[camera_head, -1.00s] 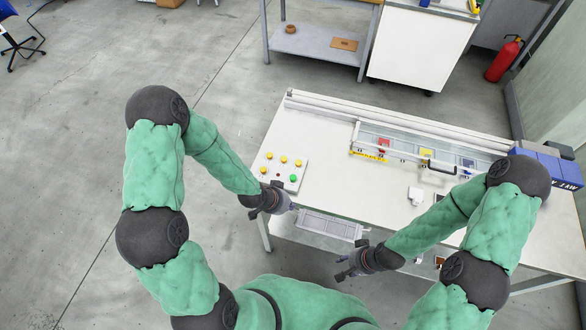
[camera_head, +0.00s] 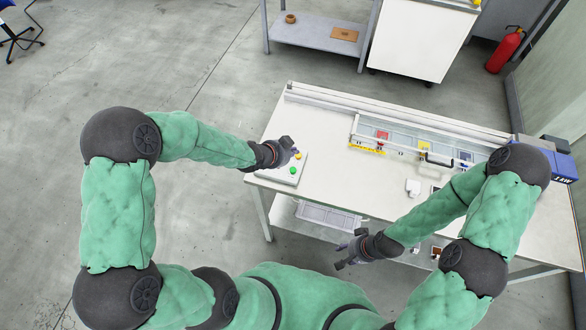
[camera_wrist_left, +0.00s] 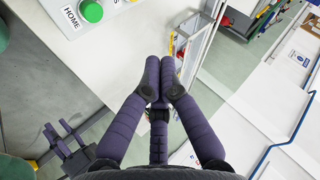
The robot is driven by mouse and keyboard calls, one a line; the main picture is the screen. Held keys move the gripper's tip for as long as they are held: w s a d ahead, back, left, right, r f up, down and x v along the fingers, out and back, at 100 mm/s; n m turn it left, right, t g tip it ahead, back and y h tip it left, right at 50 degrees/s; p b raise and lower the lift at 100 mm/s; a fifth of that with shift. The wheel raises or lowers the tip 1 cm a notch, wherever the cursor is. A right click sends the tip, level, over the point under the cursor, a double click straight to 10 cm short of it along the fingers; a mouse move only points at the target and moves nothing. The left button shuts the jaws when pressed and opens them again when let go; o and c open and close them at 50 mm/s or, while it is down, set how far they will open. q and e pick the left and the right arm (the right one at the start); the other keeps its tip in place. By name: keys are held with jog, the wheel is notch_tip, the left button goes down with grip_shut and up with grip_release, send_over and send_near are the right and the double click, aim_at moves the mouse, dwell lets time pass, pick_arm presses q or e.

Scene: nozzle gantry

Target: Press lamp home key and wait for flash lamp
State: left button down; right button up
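A white key panel (camera_head: 279,177) sits at the table's left end. Its green key (camera_head: 293,170) shows near the front and a yellow key (camera_head: 297,156) behind it. In the left wrist view the green key (camera_wrist_left: 91,11) is beside the printed word HOME (camera_wrist_left: 72,18). My left gripper (camera_head: 288,146) is over the panel's far part and hides several of its keys. In the left wrist view its fingertips (camera_wrist_left: 159,64) are together with nothing between them. My right gripper (camera_head: 342,254) is in front of the table with its fingers apart and empty. I cannot pick out a flash lamp.
A railed gantry with a red block (camera_head: 382,135), a yellow block (camera_head: 424,145) and a blue block (camera_head: 465,156) lies along the table's back. A small white item (camera_head: 413,187) is on the table (camera_head: 335,165). A grey basket (camera_head: 328,217) is below the front edge.

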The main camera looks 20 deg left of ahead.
pick_arm(q)
jog(key=b, duration=0.5)
send_over(292, 171)
notch_tip(292, 171, down, 8)
jog(key=shift+r, duration=0.2)
jog(key=shift+f+b, duration=0.65)
jog(key=shift+b, duration=0.1)
jog(key=shift+f, duration=0.1)
dwell(0.7)
jog(key=shift+f+b, duration=0.3)
jog(key=shift+b, duration=0.25)
